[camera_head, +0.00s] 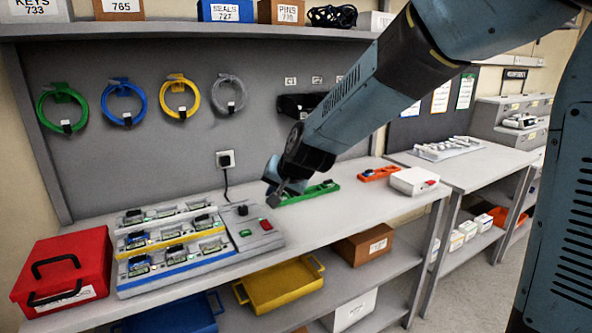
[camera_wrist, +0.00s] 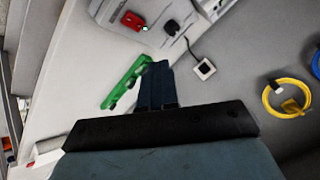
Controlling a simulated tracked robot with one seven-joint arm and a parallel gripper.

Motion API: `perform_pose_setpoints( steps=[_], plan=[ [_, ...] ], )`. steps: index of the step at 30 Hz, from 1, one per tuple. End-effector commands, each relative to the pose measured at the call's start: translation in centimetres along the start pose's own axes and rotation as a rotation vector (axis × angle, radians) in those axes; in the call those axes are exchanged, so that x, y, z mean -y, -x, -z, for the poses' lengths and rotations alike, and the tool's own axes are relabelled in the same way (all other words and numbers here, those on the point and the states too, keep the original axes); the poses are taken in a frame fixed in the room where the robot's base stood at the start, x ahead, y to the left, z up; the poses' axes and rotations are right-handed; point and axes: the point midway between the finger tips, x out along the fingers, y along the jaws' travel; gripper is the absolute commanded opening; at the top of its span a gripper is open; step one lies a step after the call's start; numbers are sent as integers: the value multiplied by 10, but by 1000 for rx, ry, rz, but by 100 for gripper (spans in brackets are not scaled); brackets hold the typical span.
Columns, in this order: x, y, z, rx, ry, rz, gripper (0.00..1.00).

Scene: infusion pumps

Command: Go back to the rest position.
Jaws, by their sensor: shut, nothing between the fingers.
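My gripper (camera_head: 274,186) is at the end of my blue-grey arm, above the back of the bench in the head view. Its fingers are together with nothing between them, and they also show in the wrist view (camera_wrist: 157,82). A green tray (camera_head: 312,192) lies on the bench just right of and below the fingers. The same green tray (camera_wrist: 126,82) is left of the fingers in the wrist view. A grey control box (camera_head: 251,226) with a red switch stands left of the gripper, apart from it.
A rack of pump modules (camera_head: 172,247) and a red case (camera_head: 63,270) fill the left of the bench (camera_head: 341,216). An orange tray (camera_head: 378,174) and a white box (camera_head: 414,181) lie to the right. Coiled cables hang on the grey back panel (camera_head: 262,110). A shelf (camera_head: 190,29) runs above.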

Motion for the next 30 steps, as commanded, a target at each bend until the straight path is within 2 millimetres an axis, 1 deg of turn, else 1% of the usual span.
perform_pose_setpoints(
  steps=[1,6,11,12,14,15,20,24,27,30],
  plan=[
    [-12,19,7,-3,7,-6,0],
    [-49,76,14,12,50,-40,0],
    [-85,129,11,24,93,-87,0],
    [-94,142,9,26,102,-101,0],
    [-108,160,4,31,116,-124,0],
    [-116,172,1,34,126,-141,0],
    [-151,220,-18,48,157,-217,0],
    [-180,258,-41,63,177,-294,0],
    [-198,282,-58,75,187,-351,0],
    [-211,300,-74,88,191,-399,0]
  ],
)
